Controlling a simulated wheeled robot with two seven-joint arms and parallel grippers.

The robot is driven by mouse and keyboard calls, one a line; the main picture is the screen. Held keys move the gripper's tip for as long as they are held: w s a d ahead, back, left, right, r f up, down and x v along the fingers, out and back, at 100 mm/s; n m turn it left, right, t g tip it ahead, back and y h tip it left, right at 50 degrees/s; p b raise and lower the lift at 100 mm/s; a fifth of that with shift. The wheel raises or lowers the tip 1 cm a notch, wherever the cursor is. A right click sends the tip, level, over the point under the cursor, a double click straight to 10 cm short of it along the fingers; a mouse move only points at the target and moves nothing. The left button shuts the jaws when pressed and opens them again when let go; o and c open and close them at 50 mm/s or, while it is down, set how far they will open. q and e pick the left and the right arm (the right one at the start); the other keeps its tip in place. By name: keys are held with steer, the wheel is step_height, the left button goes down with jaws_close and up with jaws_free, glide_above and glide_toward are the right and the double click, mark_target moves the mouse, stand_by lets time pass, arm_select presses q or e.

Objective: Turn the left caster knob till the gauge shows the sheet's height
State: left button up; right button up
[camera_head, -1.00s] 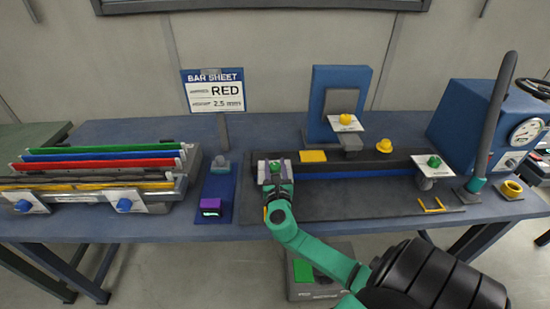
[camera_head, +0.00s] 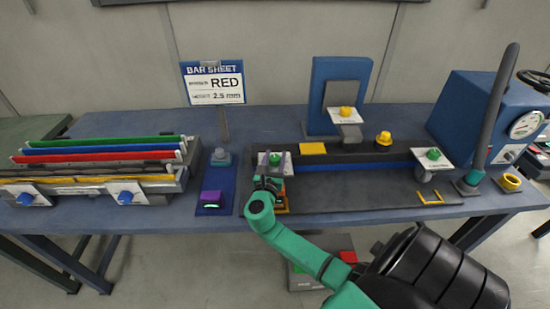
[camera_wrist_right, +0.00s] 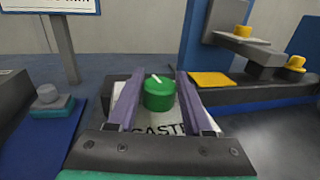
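The left caster knob (camera_head: 275,158) is green, on a white plate at the left end of the dark bar fixture. It also shows in the right wrist view (camera_wrist_right: 159,94), with a white pointer line on top. My right gripper (camera_head: 271,166) is open around it, with a finger on each side and small gaps to the knob. My left gripper is out of view.
A second green knob (camera_head: 433,154) sits at the fixture's right end. Yellow knobs (camera_head: 384,138) stand behind the bar. A rack of coloured bars (camera_head: 95,155) is at left. A blue machine (camera_head: 480,115) with a dark upright post stands at right.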

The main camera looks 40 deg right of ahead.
steer(key=shift+o, duration=1.1)
steer(key=b+v, duration=0.2)
steer(key=v, duration=1.2)
steer(key=shift+a, duration=0.25)
steer(key=shift+s+f, duration=0.1)
steer(key=shift+s, duration=0.05)
